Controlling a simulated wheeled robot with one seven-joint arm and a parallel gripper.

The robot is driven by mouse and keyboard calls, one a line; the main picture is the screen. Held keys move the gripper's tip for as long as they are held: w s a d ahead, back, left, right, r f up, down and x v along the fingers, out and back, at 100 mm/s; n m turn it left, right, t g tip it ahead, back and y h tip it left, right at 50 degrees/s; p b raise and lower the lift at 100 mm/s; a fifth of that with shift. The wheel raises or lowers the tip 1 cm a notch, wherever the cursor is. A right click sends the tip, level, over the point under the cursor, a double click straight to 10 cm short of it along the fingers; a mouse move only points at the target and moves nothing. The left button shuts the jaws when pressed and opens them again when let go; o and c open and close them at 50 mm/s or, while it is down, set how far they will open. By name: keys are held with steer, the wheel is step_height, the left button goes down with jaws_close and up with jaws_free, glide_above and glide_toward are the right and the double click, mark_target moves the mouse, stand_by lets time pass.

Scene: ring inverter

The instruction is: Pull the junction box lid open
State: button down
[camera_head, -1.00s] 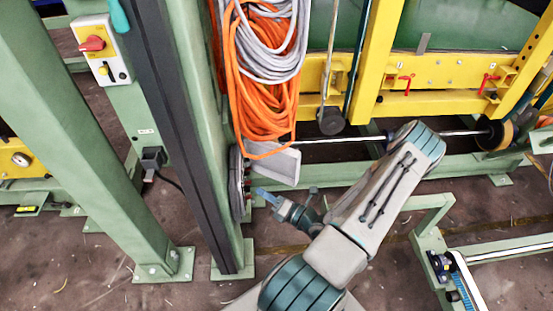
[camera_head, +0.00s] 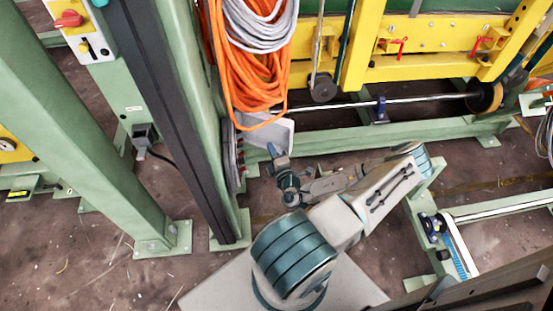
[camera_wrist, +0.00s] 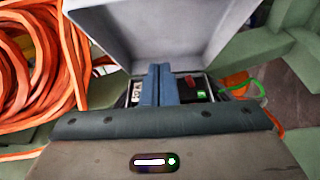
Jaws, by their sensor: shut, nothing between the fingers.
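The junction box lid (camera_wrist: 160,30) is a light grey panel that fills the top of the wrist view. It stands raised, and the box interior (camera_wrist: 205,90) shows below it, with a white label, a red part and a green part. In the head view the lid (camera_head: 275,133) is a grey plate beside the green post, below the orange cable. My gripper (camera_head: 273,150) is just below the lid's lower edge there. In the wrist view its blue fingers (camera_wrist: 161,78) are together and empty, in front of the box opening. They hide its middle; I cannot tell whether they touch the lid.
Orange cable coils (camera_wrist: 35,65) hang left of the box, and a green wire (camera_wrist: 243,88) is at its right. A green post (camera_head: 190,120) stands close left of my gripper. A green rail frame (camera_head: 430,215) is at the right. Floor is clear in front of the post.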

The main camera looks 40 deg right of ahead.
mark_target(269, 128)
steer(key=w+d, duration=0.1)
steer(key=w, duration=0.1)
steer(key=w+d+b, duration=0.1)
steer(key=w+d, duration=0.1)
steer(key=shift+w+d, duration=0.1)
steer(key=shift+d, duration=0.15)
steer(key=shift+w+d, duration=0.25)
steer(key=shift+d, duration=0.2)
